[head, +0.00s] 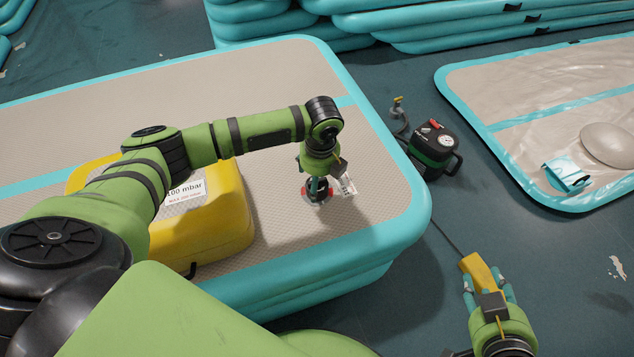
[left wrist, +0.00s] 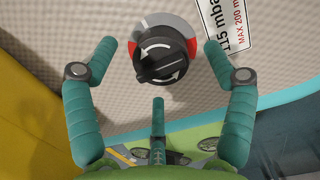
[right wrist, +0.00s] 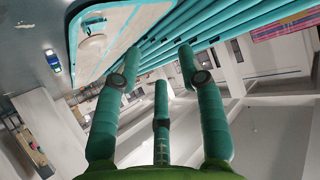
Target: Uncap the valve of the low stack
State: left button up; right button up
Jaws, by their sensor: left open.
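The stack (head: 385,238) beneath my left arm has a beige top and teal sides. A round black valve cap (left wrist: 160,56) with white curved arrows sits on its top, over a red and grey ring, and also shows in the head view (head: 317,194). My left gripper (left wrist: 160,75) is open above the valve. Its fingers stand apart on either side of the cap, with clear gaps to it. My right gripper (head: 488,285) is open and empty at the lower right of the head view, away from the stack.
A yellow box (head: 235,215) lies on the stack, left of the valve. A white pressure label (left wrist: 232,32) is beside the valve. A black pump (head: 432,147) with a gauge stands on the floor. A yellow object (head: 478,268) shows by my right gripper. A flatter mat (head: 535,120) lies at right.

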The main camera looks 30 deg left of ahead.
pick_arm(q)
jog(key=shift+a+f, duration=0.1)
jog(key=shift+f, duration=0.7)
pick_arm(e)
jog(key=r, duration=0.1)
jog(key=w+a+r+t, duration=0.1)
jog(key=w+r+t+y, duration=0.1)
jog(key=shift+a+r, duration=0.25)
jog(key=shift+r, duration=0.1)
pick_arm(q)
jog(key=c, duration=1.2)
jog(key=shift+c, duration=0.2)
